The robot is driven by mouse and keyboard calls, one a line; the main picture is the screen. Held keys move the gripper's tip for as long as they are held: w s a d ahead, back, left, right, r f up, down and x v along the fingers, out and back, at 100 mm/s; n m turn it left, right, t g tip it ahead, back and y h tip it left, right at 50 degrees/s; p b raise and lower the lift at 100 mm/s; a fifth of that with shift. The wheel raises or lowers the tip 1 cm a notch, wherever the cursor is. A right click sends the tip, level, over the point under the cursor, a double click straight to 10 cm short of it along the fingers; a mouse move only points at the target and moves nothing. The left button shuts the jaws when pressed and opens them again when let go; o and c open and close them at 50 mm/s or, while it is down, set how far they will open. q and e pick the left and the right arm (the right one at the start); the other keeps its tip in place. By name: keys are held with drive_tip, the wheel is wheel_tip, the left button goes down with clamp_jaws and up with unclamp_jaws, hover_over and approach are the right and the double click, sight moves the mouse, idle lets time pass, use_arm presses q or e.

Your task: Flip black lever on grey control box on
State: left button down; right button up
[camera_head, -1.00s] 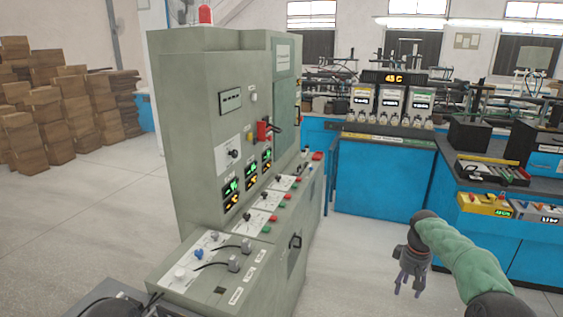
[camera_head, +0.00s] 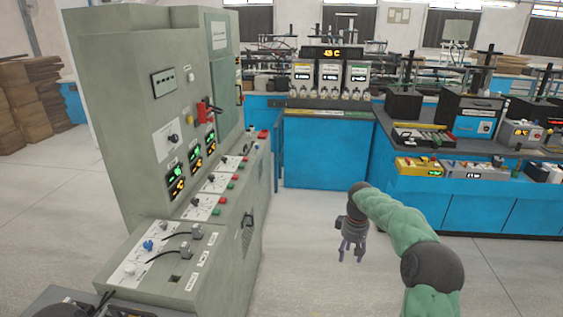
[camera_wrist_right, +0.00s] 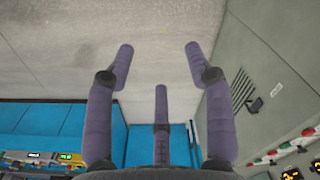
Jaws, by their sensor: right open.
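The grey control box (camera_head: 115,75) is a tall cabinet with a sloping lower console, at the left in the head view. A red switch block (camera_head: 203,112) with a black lever (camera_head: 216,109) sits on its upright face; the lever sticks out to the right, and its exact setting is too small to tell. My right gripper (camera_head: 351,258) hangs fingers down over the floor, right of the box and apart from it. Its purple fingers are spread and empty in the right wrist view (camera_wrist_right: 158,70), with part of the box at the right there. My left gripper is not in view.
The console (camera_head: 150,245) carries knobs, buttons and short black cables and juts out below the upright face. Blue benches (camera_head: 328,160) with equipment stand behind and to the right. Open floor (camera_head: 300,285) lies between the box and the right bench. Stacked cartons stand far left.

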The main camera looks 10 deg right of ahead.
drive_tip(key=s+a+f+y, duration=0.1)
drive_tip(key=s+a+f, duration=0.2)
drive_tip(key=a+f, duration=0.4)
drive_tip(key=s+a+f+m+y, duration=0.1)
drive_tip(key=s+a+f, duration=0.3)
drive_tip(key=f, duration=0.5)
drive_tip(key=s+a+f+y, duration=0.1)
drive_tip(key=s+a+f, duration=0.2)
drive_tip(key=a+f, duration=0.35)
drive_tip(key=s+a+f+m, duration=0.1)
drive_tip(key=s+a+f, duration=0.1)
drive_tip(key=s, duration=0.6)
drive_tip(key=s+a+f+m, duration=0.1)
drive_tip(key=s+a+f, duration=0.2)
drive_tip(key=s, duration=0.5)
drive_tip(key=s+a+f+m, duration=0.2)
drive_tip(key=s+a, duration=0.3)
drive_tip(key=s, duration=0.3)
drive_tip(key=shift+s+f+y, duration=0.2)
drive_tip(key=shift+f+y, duration=0.2)
drive_tip(key=shift+f, duration=0.15)
drive_tip(key=shift+c, duration=0.2)
